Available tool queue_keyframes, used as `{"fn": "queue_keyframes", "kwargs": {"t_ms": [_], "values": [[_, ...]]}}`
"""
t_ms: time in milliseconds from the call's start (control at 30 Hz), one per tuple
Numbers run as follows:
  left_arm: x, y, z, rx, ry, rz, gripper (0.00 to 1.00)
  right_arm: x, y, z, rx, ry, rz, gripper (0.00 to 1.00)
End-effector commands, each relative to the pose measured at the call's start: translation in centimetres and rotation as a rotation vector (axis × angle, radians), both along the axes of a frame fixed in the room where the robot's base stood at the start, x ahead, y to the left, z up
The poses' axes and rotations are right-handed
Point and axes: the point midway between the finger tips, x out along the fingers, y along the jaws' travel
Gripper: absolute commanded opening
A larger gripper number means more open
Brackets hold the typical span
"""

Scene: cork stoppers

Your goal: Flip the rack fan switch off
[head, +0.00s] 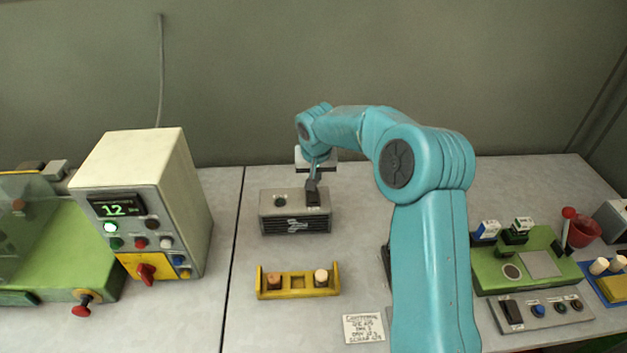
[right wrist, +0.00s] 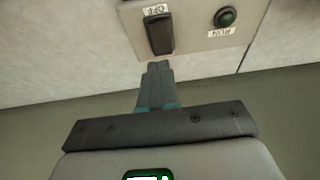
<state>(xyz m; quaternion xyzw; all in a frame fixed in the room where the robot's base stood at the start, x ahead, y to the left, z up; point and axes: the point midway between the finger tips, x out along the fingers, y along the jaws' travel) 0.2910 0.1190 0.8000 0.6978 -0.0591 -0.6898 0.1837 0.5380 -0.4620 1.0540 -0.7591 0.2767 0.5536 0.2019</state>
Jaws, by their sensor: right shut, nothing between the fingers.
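The rack fan box (head: 268,225) is a small grey unit with a dark vent front, in the middle of the head view. My right gripper (head: 313,185) is shut and empty. In the right wrist view its fingertips (right wrist: 159,64) are just below the switch end opposite OFF; I cannot tell if they touch. My left gripper is out of view.
A yellow tray (head: 297,293) with two stoppers stands in front of the box, beside a paper note (head: 363,328). A cream control cabinet (head: 130,160) stands left. A green machine (head: 520,265) and red cup (head: 583,230) are at right.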

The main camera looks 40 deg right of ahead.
Motion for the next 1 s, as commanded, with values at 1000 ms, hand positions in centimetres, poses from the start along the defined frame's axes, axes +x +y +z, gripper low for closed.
{"fn": "queue_keyframes", "kwargs": {"t_ms": [1000], "values": [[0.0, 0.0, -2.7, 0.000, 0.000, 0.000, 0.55, -4.2, 3.5, 8.1, 0.000, 0.000, 0.001, 0.00]]}}
